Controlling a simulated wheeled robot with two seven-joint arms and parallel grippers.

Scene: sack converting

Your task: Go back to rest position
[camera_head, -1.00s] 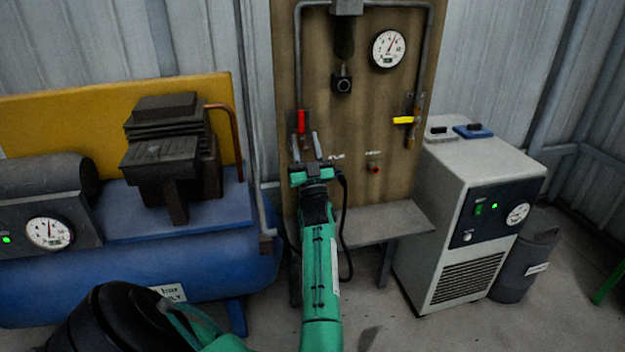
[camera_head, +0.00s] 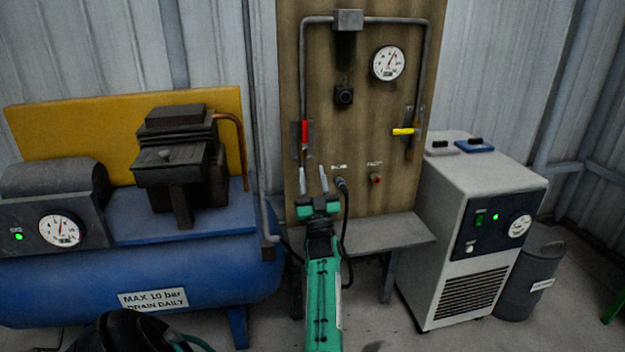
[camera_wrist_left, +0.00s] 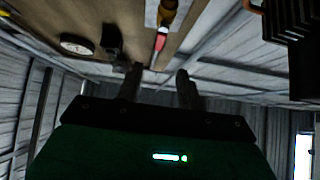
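My left gripper (camera_head: 313,170) is open and empty, pointing up in front of the lower part of the brown wall panel (camera_head: 365,150). Its two fingers stand apart, with nothing between them. The red handle (camera_head: 304,132) hangs upright on a pipe just above the fingertips, apart from them. In the left wrist view the open fingers (camera_wrist_left: 160,82) also show empty, with the red handle (camera_wrist_left: 160,42) beyond them. My right gripper is in neither view.
A grey bench (camera_head: 385,235) stands below the panel. A blue compressor tank (camera_head: 210,275) is on the left, a pale dryer cabinet (camera_head: 440,255) on the right, with a dark bin (camera_head: 535,285) beside it. The panel also has a yellow handle (camera_head: 402,131) and a gauge (camera_head: 388,63).

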